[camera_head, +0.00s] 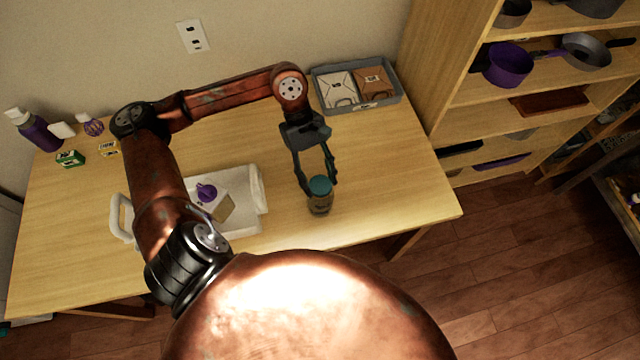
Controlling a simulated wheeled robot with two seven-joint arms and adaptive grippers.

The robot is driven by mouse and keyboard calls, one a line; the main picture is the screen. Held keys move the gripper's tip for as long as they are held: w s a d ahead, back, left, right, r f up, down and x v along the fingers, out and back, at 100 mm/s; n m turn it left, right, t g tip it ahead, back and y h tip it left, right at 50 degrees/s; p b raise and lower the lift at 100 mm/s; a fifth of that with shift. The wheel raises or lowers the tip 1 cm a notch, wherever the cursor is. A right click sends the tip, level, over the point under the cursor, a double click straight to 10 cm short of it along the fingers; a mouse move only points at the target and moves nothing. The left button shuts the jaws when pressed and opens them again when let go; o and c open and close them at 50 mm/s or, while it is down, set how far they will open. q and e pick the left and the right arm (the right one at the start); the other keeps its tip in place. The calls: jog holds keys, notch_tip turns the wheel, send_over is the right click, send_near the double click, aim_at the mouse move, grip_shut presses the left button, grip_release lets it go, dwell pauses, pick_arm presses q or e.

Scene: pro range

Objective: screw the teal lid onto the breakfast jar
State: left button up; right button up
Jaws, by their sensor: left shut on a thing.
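The breakfast jar (320,206) stands on the table near its right front part and looks upright. The teal lid (320,185) is at the top of the jar. My left gripper (320,187) reaches down from above, with its fingers on either side of the lid, shut on it. I cannot tell from this view whether the lid sits threaded on the jar or only rests on its rim. My right gripper is not in view.
A white tray (257,228) with a purple-topped carton stands left of the jar. A grey bin (391,101) with two packages is at the back right. Small boxes and bottles stand at the far left. The table (410,190) is clear right of the jar.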

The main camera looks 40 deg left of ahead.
pick_arm(q)
jog(key=c, duration=0.5)
jog(key=shift+f+m+b, duration=0.15)
jog(key=shift+m+b, duration=0.45)
jog(key=shift+b, duration=0.2)
jog(key=shift+w+d+m+g+y+b, duration=0.1)
jog(key=shift+m+g+y+b, duration=0.35)
jog(key=shift+m+b, duration=0.65)
jog(key=shift+d+m+g+y+b, duration=0.1)
jog(key=shift+m+g+y+b, duration=0.35)
jog(key=shift+m+b, duration=0.6)
jog(key=shift+a+m+g+b, duration=0.1)
jog(key=shift+m+g+b, duration=0.15)
jog(key=shift+g+b, duration=0.1)
jog(key=o, duration=1.3)
jog(key=shift+c, duration=0.2)
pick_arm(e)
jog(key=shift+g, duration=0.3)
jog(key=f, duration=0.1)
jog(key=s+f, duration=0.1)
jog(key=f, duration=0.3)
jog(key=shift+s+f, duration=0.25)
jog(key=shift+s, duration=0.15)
